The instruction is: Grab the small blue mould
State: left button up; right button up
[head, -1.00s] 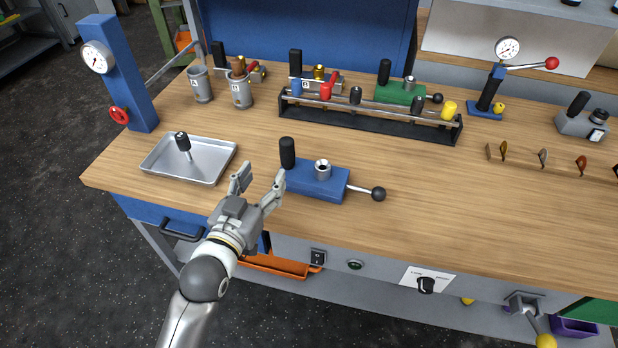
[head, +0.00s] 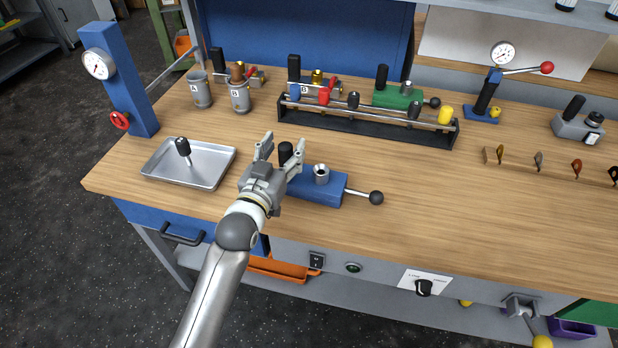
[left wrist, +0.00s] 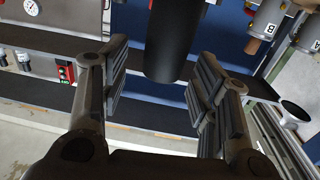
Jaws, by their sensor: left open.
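The small blue mould (head: 319,189) lies on the front middle of the workbench. It has an upright black handle (head: 286,153) at its left end, a metal collar on top and a rod with a black ball at its right. My left gripper (head: 283,147) is open at the mould's left end, with the black handle showing between its fingers in the head view. In the left wrist view, the black handle (left wrist: 172,40) stands between and beyond the open fingers (left wrist: 160,90). I cannot tell whether either finger touches it. My right gripper is not in view.
A metal tray (head: 213,177) with a black-handled tool stands left of my gripper. The bench (head: 450,210) is clear at right front.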

pick_arm(q)
jog(key=shift+x, duration=0.8)
grip_shut()
jog(key=shift+r, duration=0.2)
